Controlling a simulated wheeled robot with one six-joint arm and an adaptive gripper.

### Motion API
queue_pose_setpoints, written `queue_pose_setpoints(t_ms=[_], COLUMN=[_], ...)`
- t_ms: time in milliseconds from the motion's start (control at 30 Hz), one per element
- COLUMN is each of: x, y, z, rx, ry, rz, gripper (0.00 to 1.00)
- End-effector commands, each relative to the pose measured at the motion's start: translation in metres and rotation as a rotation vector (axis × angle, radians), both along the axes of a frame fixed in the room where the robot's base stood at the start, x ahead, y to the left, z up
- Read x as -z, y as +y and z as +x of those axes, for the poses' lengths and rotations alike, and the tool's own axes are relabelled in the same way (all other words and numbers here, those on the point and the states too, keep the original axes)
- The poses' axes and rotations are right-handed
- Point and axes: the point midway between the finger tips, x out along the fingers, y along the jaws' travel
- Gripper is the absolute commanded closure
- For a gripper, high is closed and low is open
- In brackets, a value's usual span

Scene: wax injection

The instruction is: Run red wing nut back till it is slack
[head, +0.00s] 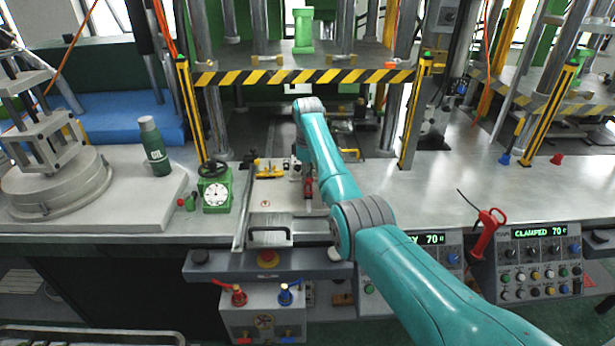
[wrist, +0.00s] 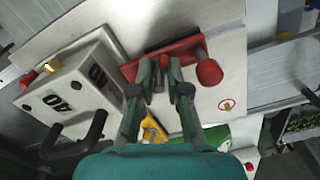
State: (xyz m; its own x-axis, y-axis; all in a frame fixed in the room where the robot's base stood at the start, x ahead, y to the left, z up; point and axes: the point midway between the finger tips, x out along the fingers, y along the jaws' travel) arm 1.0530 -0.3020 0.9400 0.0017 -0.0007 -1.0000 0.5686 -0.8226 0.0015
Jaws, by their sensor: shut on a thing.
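The red wing nut (wrist: 164,62) shows as a small red piece between my fingertips in the wrist view, in front of a dark red bar. My gripper (wrist: 161,78) is shut on it, and the fingers hide most of its shape. In the head view my gripper (head: 303,182) points down at the bench behind the front panel, and a red part (head: 308,189) shows beside it. How far the nut is turned cannot be seen.
A red knob (wrist: 208,72) stands right of my fingers, and a white block with numbers (wrist: 75,85) lies left. In the head view, a green gauge (head: 215,193), an oil bottle (head: 154,146) and a striped press beam (head: 305,76) surround the area. Bench space right (head: 400,195) is clear.

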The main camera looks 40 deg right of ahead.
Motion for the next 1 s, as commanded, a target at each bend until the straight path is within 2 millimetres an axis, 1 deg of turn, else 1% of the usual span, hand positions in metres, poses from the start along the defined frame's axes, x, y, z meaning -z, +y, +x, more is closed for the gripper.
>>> queue_pose_setpoints(t_ms=[33, 567, 600, 633, 1000], x=[0.0027, 0.0035, 0.0035, 0.0035, 0.0013], y=[-0.0002, 0.0001, 0.0001, 0.0002, 0.0002], z=[-0.0012, -0.0015, -0.0015, -0.0016, -0.0009], rx=[-0.008, -0.029, -0.028, -0.028, -0.028], ry=[0.004, 0.006, 0.006, 0.006, 0.003], rz=[0.001, 0.002, 0.002, 0.002, 0.001], gripper=[1.0, 1.0, 0.75, 0.74, 0.74])
